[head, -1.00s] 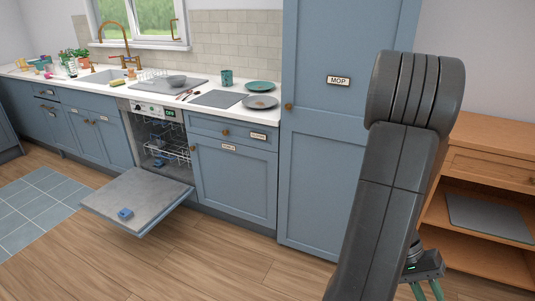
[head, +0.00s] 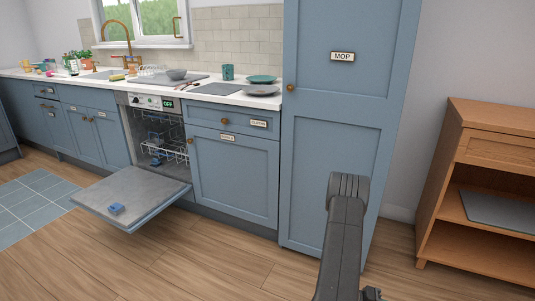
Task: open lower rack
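The dishwasher stands under the counter with its door (head: 140,192) folded down flat and open. Inside it, the lower rack (head: 160,150) shows as white wire and appears to sit within the cavity. A blue item shows at the rack, too small to name. A small blue thing (head: 116,209) lies on the open door. My arm is at the lower right, in front of the tall cabinet and well apart from the dishwasher. My gripper's fingers are not visible; only a small dark part shows beside the arm at the bottom edge.
The tall blue cabinet (head: 335,150) labelled MOP stands right of the counter. A wooden shelf unit (head: 490,140) is at the far right. The wooden floor (head: 200,255) before the dishwasher is clear.

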